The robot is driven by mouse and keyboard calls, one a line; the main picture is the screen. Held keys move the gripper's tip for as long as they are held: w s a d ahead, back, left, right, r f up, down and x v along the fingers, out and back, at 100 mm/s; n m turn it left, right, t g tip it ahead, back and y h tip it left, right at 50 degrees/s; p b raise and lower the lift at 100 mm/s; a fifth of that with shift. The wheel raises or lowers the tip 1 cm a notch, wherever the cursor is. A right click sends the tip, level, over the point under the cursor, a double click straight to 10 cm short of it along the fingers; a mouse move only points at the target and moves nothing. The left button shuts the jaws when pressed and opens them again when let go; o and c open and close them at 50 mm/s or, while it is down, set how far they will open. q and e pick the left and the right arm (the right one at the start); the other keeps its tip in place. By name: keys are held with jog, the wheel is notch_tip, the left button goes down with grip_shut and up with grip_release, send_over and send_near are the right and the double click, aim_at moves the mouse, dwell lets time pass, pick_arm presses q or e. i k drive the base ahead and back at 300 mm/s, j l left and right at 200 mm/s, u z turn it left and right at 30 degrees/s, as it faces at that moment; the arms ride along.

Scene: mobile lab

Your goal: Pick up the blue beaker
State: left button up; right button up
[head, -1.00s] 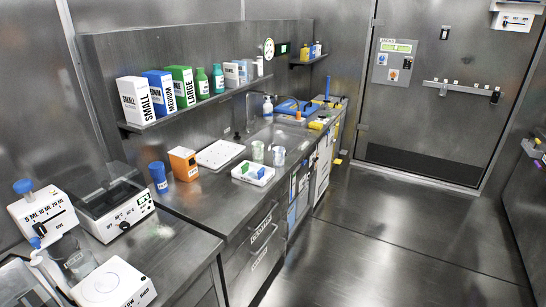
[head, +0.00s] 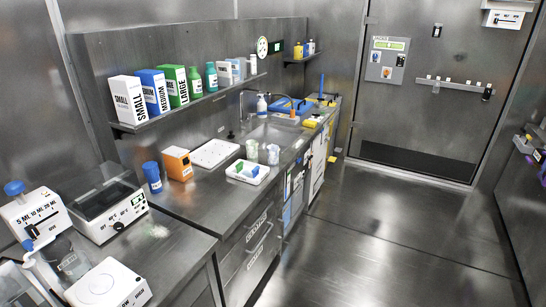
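A blue cup-shaped vessel with a wider top, which looks like the blue beaker (head: 152,178), stands upright on the metal counter (head: 205,195) to the left of an orange box (head: 177,163). Two pale, clear beakers (head: 252,150) stand farther back near the sink. Neither of my grippers is in view.
A white tray (head: 232,176) holds small blue and green items. A shelf (head: 185,107) overhangs the counter. The floor (head: 370,245) at right is clear.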

aim_at(272, 151)
jog(key=i+l+u, duration=0.15)
jog(key=u, duration=0.6)
jog(key=i+l+u, duration=0.15)
jog(key=l, duration=0.2)
jog(key=i+l+u, duration=0.3)
jog(key=l, duration=0.4)
